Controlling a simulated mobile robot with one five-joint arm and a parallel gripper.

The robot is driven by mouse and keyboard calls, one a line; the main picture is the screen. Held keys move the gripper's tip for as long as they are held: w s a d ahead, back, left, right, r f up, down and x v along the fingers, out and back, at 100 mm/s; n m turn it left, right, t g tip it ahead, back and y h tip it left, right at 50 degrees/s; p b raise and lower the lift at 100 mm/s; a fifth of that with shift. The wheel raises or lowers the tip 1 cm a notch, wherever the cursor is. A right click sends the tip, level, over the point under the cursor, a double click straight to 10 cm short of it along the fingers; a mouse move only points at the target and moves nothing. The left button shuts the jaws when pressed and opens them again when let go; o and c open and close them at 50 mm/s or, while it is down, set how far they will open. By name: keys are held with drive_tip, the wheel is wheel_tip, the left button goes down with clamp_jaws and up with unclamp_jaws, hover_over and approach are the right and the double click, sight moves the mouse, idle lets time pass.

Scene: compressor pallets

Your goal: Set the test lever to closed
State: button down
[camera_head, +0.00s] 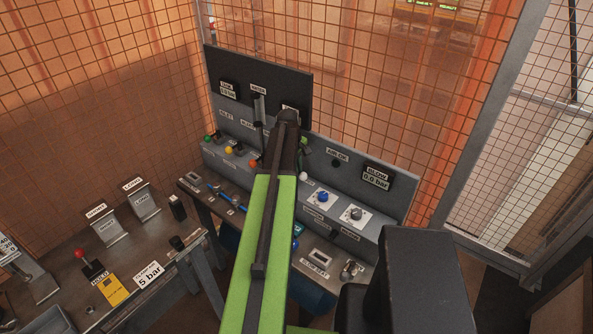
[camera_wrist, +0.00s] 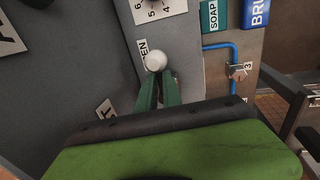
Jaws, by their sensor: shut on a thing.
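The test lever appears to be the one with a white ball knob (camera_wrist: 155,61), at the fingertips of my gripper (camera_wrist: 158,90) in the wrist view. The two green fingers are close together and shut on the lever at its knob. A label ending in "EN" (camera_wrist: 142,48) lies just left of the knob. Another label, ending in "T" (camera_wrist: 105,110), is lower left. The lever's stem and base are hidden by the fingers. In the head view a whitish knob (camera_head: 304,176) shows right of my arm, which covers much of the panel.
A numbered dial (camera_wrist: 163,8) is just above the knob. Blue tubing (camera_wrist: 222,46) runs on the right. Mesh fencing surrounds the bench.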

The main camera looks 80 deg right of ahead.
drive_tip(key=shift+s+a+f, duration=0.1)
drive_tip(key=shift+s+a, duration=0.15)
drive_tip(key=shift+a, duration=0.05)
